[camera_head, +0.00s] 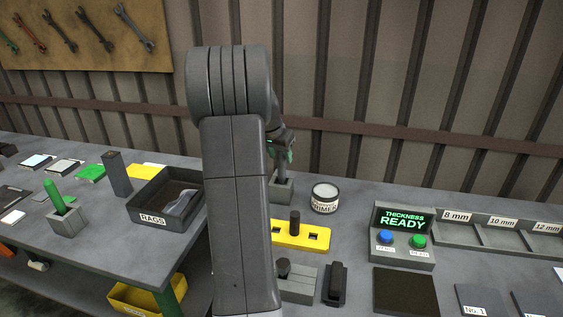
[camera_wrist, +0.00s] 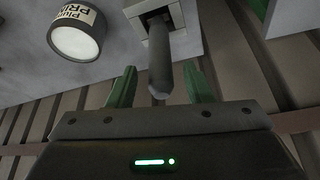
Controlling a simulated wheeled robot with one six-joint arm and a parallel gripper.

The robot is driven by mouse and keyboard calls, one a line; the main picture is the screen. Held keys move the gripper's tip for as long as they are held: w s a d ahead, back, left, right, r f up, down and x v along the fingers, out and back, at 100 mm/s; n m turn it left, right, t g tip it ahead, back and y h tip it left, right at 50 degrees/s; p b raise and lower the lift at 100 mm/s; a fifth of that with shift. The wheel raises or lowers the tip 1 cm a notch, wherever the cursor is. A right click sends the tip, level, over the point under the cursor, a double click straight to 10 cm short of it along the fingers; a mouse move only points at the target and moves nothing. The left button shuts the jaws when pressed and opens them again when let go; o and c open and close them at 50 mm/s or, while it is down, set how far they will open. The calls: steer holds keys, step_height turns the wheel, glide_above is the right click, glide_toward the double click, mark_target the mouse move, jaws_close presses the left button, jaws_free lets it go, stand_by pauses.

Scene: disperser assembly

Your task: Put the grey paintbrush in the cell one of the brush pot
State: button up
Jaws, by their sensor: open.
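A grey handle (camera_wrist: 160,78), which looks like the grey paintbrush, stands in the square hole of a grey block-shaped pot (camera_wrist: 186,43). In the head view this pot (camera_head: 281,190) stands behind my arm and is partly hidden by it. My gripper (camera_wrist: 159,70) is open, with one green finger on each side of the handle; I cannot tell whether they touch it. In the head view my gripper (camera_head: 284,147) is over the pot and partly hidden. The bristles and any cell numbers are not visible.
A white-lidded primer tin (camera_head: 325,197) stands just right of the pot. A yellow holder (camera_head: 314,237) with a black peg is in front. A rags box (camera_head: 155,212) and a grey pot (camera_head: 69,222) with a green handle are at left. A thickness panel (camera_head: 403,232) is at right.

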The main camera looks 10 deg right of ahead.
mark_target(282, 163)
steer(key=v, duration=0.8)
steer(key=shift+r, duration=0.25)
steer(key=shift+f, duration=0.1)
steer(key=x, duration=1.2)
steer(key=shift+f, duration=0.5)
step_height(282, 163, up, 4)
steer(key=shift+s+a, duration=0.1)
steer(key=shift+r, duration=0.25)
